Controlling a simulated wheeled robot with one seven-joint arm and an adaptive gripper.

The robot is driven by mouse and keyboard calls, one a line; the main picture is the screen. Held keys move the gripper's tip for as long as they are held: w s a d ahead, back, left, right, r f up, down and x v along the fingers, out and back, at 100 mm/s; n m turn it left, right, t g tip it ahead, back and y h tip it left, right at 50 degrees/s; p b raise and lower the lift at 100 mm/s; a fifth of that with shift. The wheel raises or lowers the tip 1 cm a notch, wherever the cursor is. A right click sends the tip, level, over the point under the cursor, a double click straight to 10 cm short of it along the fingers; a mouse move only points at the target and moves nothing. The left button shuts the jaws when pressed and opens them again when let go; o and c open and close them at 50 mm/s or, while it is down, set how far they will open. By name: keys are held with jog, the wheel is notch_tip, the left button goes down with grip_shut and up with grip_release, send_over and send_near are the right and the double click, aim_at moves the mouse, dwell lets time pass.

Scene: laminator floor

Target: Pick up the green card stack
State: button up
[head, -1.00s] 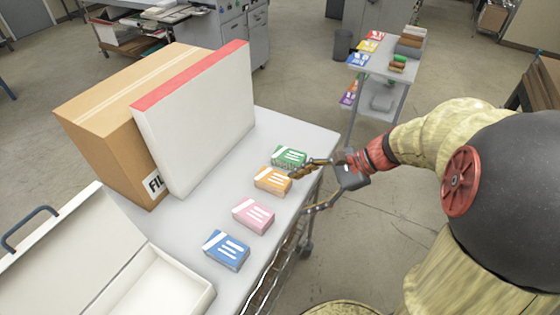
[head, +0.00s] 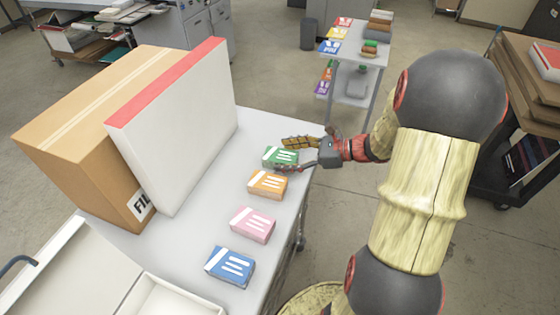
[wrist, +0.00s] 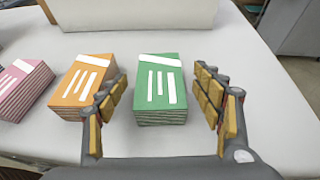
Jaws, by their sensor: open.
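The green card stack (head: 280,156) lies on the grey table (head: 225,215) at the far end of a row of card stacks. In the wrist view the green stack (wrist: 160,88) sits between my two fingers, a little ahead of the fingertips, with a gap on each side. My gripper (head: 300,155) is open and empty; one finger is on the far side of the stack and one on the near side. The near finger lies between the green stack and the orange card stack (head: 267,184), which is close to it in the wrist view (wrist: 85,85).
A pink card stack (head: 253,224) and a blue card stack (head: 230,266) continue the row. A white box with a red edge (head: 180,140) and a cardboard box (head: 75,130) stand behind. An open white case (head: 165,300) is at front left.

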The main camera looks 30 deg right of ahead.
jog(key=shift+x, duration=1.1)
jog(key=c, duration=0.3)
jog(key=c, duration=1.1)
